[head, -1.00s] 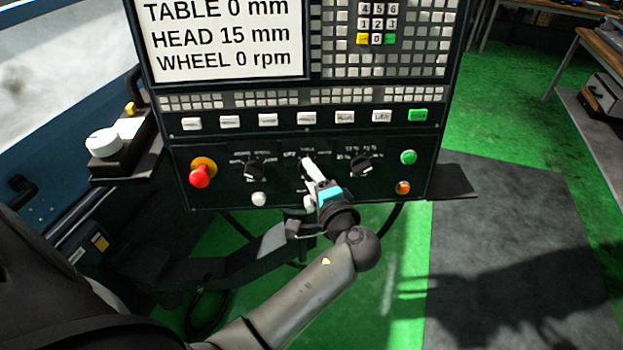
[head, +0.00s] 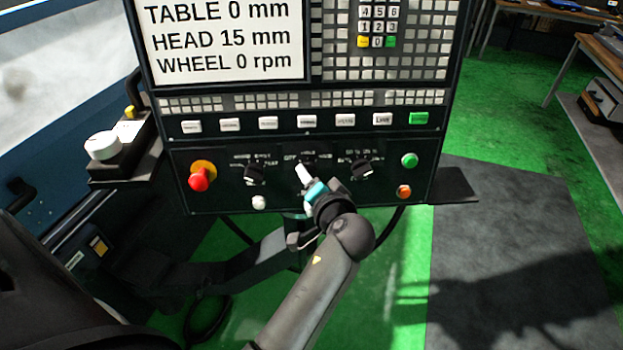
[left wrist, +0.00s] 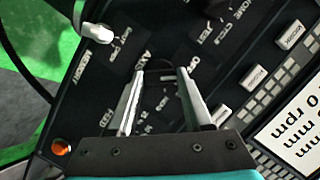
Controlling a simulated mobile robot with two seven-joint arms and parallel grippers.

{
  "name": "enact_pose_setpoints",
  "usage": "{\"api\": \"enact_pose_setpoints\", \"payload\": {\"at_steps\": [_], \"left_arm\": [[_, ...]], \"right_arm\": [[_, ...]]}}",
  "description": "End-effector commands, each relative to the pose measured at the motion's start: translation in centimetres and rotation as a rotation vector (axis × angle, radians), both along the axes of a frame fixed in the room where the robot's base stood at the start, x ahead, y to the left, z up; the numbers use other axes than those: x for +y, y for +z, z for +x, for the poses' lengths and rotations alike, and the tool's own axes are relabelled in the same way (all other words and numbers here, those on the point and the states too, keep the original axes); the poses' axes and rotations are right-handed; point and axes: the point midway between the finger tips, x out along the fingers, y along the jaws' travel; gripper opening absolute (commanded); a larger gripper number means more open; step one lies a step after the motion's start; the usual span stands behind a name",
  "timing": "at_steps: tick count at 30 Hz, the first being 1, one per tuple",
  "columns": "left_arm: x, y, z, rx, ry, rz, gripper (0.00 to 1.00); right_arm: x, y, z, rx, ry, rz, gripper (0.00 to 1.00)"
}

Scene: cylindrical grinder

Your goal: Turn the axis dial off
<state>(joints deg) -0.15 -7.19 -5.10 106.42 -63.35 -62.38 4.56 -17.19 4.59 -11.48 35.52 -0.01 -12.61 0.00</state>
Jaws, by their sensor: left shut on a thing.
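The axis dial sits in the middle of the lower panel (head: 225,190), between two other dark dials, under small labels of which "OFF" is at its upper left in the head view. My left gripper (head: 303,172) reaches up to it from below, its pale fingers at the dial. In the left wrist view the two fingers of my left gripper (left wrist: 166,74) are a little apart over the dark panel, near the words AXIS and OFF. They are shut on the dial, which is mostly hidden. I cannot tell where its pointer stands. My right gripper is not in view.
Beside it are a left dial (head: 255,172), a right dial (head: 362,168), a red emergency button (head: 199,181), a white button (head: 259,202), and green (head: 409,160) and orange (head: 404,191) buttons. The screen (head: 225,38) reads TABLE 0 mm, HEAD 15 mm, WHEEL 0 rpm.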

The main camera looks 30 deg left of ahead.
Motion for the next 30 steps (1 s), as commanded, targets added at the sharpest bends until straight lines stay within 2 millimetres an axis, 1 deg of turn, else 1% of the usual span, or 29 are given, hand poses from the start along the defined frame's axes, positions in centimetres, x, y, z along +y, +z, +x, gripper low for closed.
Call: {"api": "enact_pose_setpoints", "payload": {"at_steps": [12,13,18,21,30], "left_arm": [[-0.04,-0.05,0.00,-0.006,0.002,-0.010,0.00],[-0.05,-0.04,0.00,-0.006,0.002,-0.010,0.53],[-0.04,-0.03,0.00,-0.006,0.001,-0.009,0.72],[-0.03,-0.02,0.01,-0.005,0.001,-0.008,0.81],[0.05,0.15,0.09,-0.005,0.000,-0.007,0.81]], "right_arm": [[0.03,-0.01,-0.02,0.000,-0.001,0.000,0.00],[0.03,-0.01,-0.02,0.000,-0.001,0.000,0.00],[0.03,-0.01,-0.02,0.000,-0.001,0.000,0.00],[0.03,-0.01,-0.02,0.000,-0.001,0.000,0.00],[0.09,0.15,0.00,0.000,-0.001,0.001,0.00]]}}
